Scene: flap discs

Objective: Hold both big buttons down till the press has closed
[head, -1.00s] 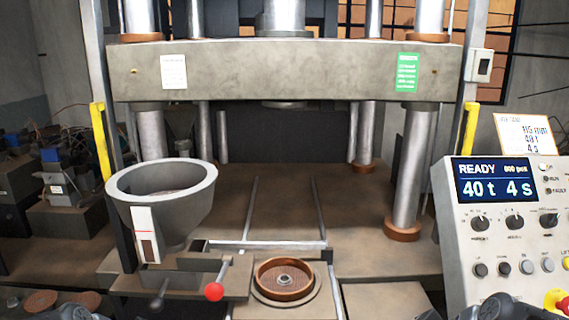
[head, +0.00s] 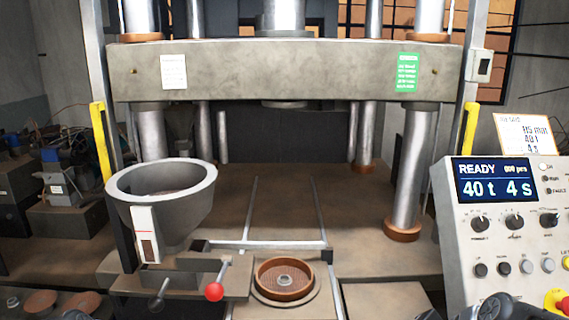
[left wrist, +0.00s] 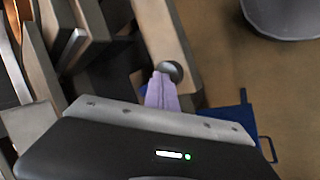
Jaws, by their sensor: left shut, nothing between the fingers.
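The press (head: 290,72) stands open in the head view, its thick upper plate raised well above the bed. A round mould (head: 285,280) with a brown ring inside sits at the front of the bed. The panel display (head: 494,180) reads READY, 40 t, 4 s. In the left wrist view my left gripper (left wrist: 162,78) is shut and empty, its pale purple fingers together. Its tips are close to a grey round knob (left wrist: 172,70) on a beige block; I cannot tell whether they touch or whether this is a big button. My right gripper's fingers are out of view.
A grey hopper (head: 162,200) and a red-knobbed lever (head: 214,291) stand left of the mould. The control panel (head: 520,250) stands at right, with a red and yellow stop button (head: 560,302). Yellow uprights (head: 101,135) flank the press.

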